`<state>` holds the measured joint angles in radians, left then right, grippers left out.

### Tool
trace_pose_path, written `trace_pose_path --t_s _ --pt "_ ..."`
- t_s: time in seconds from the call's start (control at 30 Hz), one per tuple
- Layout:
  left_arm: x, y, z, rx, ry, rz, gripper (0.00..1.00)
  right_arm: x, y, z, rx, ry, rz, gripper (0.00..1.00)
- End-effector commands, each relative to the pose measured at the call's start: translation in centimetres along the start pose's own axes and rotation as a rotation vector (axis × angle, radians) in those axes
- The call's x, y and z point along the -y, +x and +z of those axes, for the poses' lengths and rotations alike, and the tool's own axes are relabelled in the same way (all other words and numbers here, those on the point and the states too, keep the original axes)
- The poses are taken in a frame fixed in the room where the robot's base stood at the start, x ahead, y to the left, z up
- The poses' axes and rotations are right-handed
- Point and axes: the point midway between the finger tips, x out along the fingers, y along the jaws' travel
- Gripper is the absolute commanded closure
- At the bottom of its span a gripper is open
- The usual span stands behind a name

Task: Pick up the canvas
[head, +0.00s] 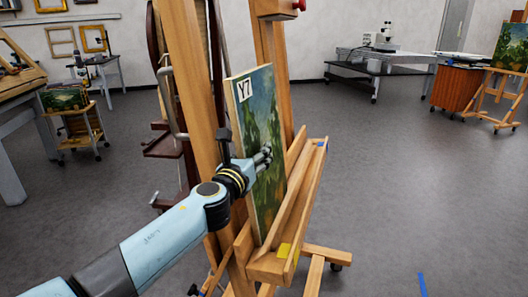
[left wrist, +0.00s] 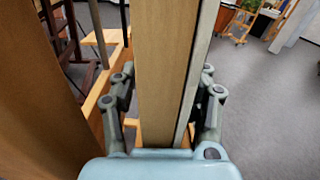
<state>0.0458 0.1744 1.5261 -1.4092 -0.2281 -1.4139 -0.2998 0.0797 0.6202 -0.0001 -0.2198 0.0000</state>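The canvas (head: 262,120) is a painting in greens and blues with a white "Y7" label at its top left corner. It stands upright on the ledge of a wooden easel (head: 181,70). My left gripper (head: 262,158) is at the canvas's left side edge, with fingers showing in front of the painted face. In the left wrist view the canvas edge (left wrist: 165,75) runs between the two fingers of my left gripper (left wrist: 168,75), which close against both sides. The fingertips are partly hidden by the canvas. My right gripper is not in view.
The easel's ledge (head: 310,180) carries yellow and blue marks. A small cart (head: 80,132) with another painting stands at the left. A grey bench (head: 375,65) and an orange cabinet (head: 458,88) stand at the back. The floor to the right is clear.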

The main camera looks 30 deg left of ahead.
Motion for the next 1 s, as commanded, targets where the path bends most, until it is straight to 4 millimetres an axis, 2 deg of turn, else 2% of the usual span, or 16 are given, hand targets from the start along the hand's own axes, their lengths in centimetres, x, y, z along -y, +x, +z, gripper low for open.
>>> trace_pose_path --t_s 0.03,0.3,0.37,0.83,1.0 --pt "0.0 -0.01 0.01 0.0 0.0 0.0 0.59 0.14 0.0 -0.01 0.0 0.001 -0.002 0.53" --pt "-0.01 -0.02 0.01 0.0 0.0 0.0 0.94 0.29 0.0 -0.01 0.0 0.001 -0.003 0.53" --pt "-0.01 -0.03 0.01 0.0 0.0 0.0 1.0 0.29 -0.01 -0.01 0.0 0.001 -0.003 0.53" --pt "0.01 0.03 0.21 0.003 0.0 -0.001 1.0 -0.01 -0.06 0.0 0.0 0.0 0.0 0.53" --pt "-0.28 0.29 0.93 0.003 0.001 -0.001 1.0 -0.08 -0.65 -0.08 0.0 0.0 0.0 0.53"
